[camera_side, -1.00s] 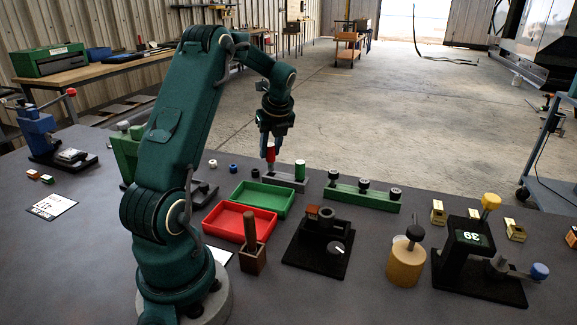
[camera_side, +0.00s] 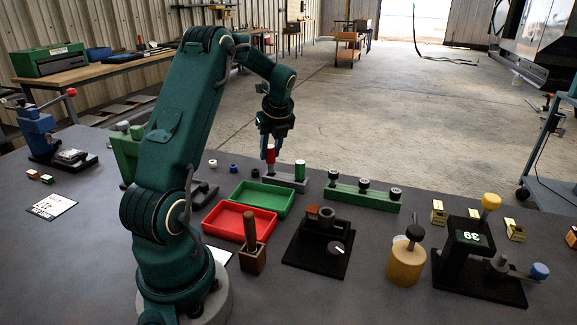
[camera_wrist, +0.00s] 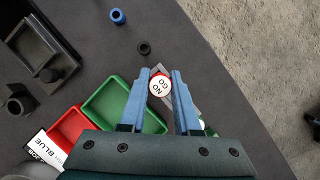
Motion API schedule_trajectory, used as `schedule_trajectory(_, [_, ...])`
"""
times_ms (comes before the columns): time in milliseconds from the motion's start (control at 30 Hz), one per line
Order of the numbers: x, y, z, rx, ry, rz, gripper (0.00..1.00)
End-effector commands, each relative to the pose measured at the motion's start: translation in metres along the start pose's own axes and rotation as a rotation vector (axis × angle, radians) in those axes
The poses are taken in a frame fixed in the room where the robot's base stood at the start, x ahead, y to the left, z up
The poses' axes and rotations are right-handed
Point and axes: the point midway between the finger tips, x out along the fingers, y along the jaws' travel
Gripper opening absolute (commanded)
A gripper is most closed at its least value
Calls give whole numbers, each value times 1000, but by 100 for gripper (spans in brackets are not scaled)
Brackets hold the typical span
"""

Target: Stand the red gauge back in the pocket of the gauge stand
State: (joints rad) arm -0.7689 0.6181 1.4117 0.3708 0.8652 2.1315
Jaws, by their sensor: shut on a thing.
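My gripper (camera_side: 271,148) is shut on the red gauge (camera_side: 270,155), which it holds upright at the left end of the grey gauge stand (camera_side: 287,183). In the wrist view the gauge's white "NO GO" top (camera_wrist: 160,86) sits between my two blue fingers (camera_wrist: 161,74). A green gauge (camera_side: 300,170) stands at the right end of the stand. I cannot tell whether the red gauge's lower end is in the pocket or just above it. The pocket itself is hidden.
A green tray (camera_side: 240,205) and a red tray (camera_side: 207,222) lie in front of the stand. A green rack with black-topped plugs (camera_side: 345,194) stands to its right. Small blue (camera_side: 233,168) and dark (camera_side: 255,172) rings lie to its left.

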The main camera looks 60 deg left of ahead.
Motion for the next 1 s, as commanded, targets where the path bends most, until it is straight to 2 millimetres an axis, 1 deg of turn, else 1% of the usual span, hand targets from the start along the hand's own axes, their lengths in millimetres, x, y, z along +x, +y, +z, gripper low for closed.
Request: schedule_trajectory(1000, [23, 0, -9, 1, 0, 0, 0])
